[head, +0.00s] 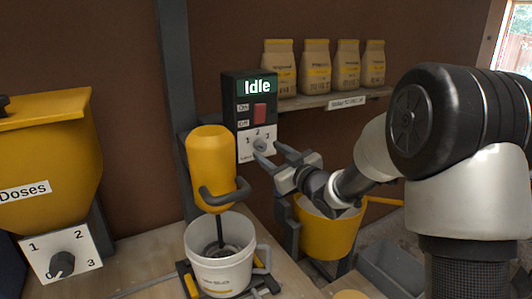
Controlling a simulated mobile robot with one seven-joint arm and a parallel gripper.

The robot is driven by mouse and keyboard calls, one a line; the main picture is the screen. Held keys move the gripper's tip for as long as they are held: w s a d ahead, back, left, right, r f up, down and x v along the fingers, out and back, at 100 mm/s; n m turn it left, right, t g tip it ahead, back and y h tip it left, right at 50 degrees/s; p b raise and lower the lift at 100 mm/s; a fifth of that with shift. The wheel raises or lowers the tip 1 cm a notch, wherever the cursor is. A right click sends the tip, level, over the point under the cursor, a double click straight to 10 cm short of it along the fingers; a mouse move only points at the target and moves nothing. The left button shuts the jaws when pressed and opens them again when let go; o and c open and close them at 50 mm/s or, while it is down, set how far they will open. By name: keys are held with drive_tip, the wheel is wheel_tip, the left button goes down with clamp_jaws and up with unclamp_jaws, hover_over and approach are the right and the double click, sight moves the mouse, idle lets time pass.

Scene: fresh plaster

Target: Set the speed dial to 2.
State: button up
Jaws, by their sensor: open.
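The speed dial (260,145) is a small grey knob on the white lower panel of a dark control box (237,112), with the numbers 1, 2 and 3 around it. Its exact pointer direction is too small to tell. The box's display reads "Idle" and a red switch (260,113) sits above the dial. My gripper (270,153) is open, with its fingertips close to the dial from the lower right. I cannot tell whether they touch it.
A yellow mixer (211,155) hangs over a white bucket (222,270) left of the dial. A yellow bucket (327,238) stands below my gripper. A yellow doses hopper with another dial (62,264) is at left.

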sight(260, 146)
drive_tip(key=shift+x, duration=1.35)
drive_tip(key=shift+d, duration=0.1)
drive_tip(key=c, duration=1.1)
drive_tip(key=shift+m, duration=0.3)
drive_tip(key=m+p, duration=0.2)
drive_tip(key=m, duration=0.3)
drive_tip(key=shift+m+p, duration=0.35)
drive_tip(key=shift+m, duration=0.05)
drive_tip(key=m+p, duration=0.2)
drive_tip(key=m, duration=0.3)
drive_tip(key=shift+s, duration=0.1)
drive_tip(key=shift+m, duration=0.3)
